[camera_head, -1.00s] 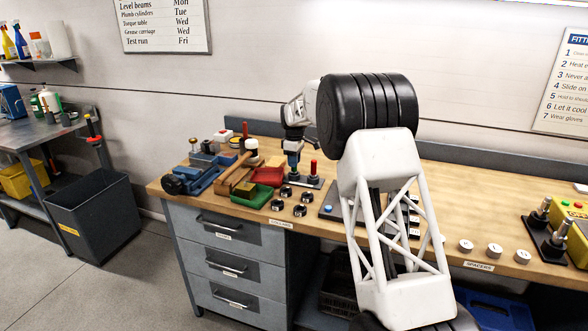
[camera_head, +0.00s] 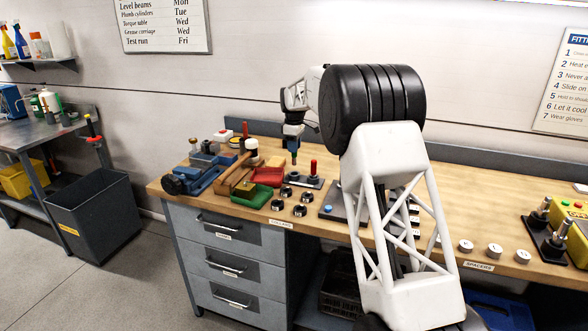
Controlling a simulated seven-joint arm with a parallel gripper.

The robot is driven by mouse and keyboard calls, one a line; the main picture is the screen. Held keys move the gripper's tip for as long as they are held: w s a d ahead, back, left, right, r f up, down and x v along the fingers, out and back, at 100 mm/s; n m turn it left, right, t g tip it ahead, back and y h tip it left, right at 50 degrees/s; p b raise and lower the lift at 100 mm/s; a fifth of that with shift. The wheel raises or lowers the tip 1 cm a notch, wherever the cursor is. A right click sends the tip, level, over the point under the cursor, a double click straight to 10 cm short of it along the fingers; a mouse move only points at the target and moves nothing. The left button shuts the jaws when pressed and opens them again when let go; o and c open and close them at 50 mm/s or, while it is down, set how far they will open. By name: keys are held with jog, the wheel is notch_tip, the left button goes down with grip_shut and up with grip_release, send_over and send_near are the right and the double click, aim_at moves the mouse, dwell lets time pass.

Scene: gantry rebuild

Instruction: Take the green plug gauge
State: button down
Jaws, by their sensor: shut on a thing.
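My gripper (camera_head: 293,147) is above the bench, a little behind and left of the gauge stand (camera_head: 302,181). It is shut on the plug gauge, held upright and clear of the stand. The gauge is tiny here and mostly hidden by the jaws, so its green colour cannot be made out. A red plug gauge (camera_head: 313,168) stands upright at the right of the stand. The left part of the stand has no upright gauge on it.
A red tray (camera_head: 268,178), a green tray (camera_head: 252,199), a blue vise (camera_head: 190,180) and a mallet (camera_head: 238,170) crowd the left of the bench. Several black collars (camera_head: 300,210) lie in front of the stand. Spacers (camera_head: 495,250) sit at right. The back middle is clear.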

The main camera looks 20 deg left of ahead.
jog(key=shift+r, duration=0.65)
